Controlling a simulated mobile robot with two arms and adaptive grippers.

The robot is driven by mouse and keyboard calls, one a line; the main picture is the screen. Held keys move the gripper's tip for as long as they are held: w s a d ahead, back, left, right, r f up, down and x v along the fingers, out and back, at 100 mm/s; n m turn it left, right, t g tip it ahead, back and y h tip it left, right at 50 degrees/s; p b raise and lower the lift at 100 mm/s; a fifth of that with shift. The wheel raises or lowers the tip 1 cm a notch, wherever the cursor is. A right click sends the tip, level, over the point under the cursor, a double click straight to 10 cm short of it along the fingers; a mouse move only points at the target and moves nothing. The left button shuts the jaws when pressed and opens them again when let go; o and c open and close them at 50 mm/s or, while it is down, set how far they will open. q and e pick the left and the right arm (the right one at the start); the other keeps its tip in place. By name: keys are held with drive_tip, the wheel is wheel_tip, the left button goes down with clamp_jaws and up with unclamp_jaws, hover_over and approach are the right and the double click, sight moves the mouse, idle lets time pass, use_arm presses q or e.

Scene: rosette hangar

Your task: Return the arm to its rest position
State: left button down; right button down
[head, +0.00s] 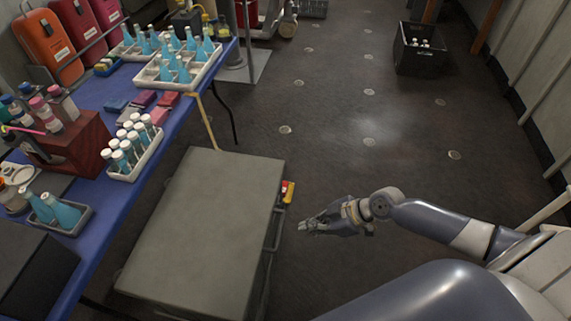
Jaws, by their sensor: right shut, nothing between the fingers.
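My right arm reaches in from the right side of the head view, over the dark floor. My right gripper (316,224) is shut and empty. It points left and appears just to the right of a grey flat-topped cart (205,215), apart from it as far as I can tell. My left gripper is not in view.
A blue-covered table (95,205) on the left holds white trays of blue bottles (180,70), a rack of white-capped vials (133,147) and a dark red wooden box (75,145). A black crate (419,50) stands far right. The middle floor is clear.

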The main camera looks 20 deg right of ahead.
drive_tip(key=s+d+f+m+h, duration=0.3)
drive_tip(key=s+d+f, duration=0.15)
drive_tip(key=f, duration=0.65)
drive_tip(key=s+d+f+m+h, duration=0.25)
drive_tip(key=d+f, duration=0.25)
drive_tip(key=f, duration=0.7)
drive_tip(key=s+a+f+m+g, duration=0.1)
drive_tip(key=s+a+f, duration=0.2)
drive_tip(key=s, duration=0.5)
drive_tip(key=s+a+f+m+g+h, duration=0.1)
drive_tip(key=s+a+f, duration=0.2)
drive_tip(key=s+f, duration=0.3)
drive_tip(key=s+a+f+m+g, duration=0.1)
drive_tip(key=s+a+f, duration=0.2)
drive_tip(key=s, duration=0.9)
drive_tip(key=shift+s+a+f+g, duration=0.2)
drive_tip(key=shift+f+g, duration=0.2)
drive_tip(key=shift+f, duration=0.3)
drive_tip(key=c, duration=2.4)
unclamp_jaws()
drive_tip(key=shift+w, duration=0.1)
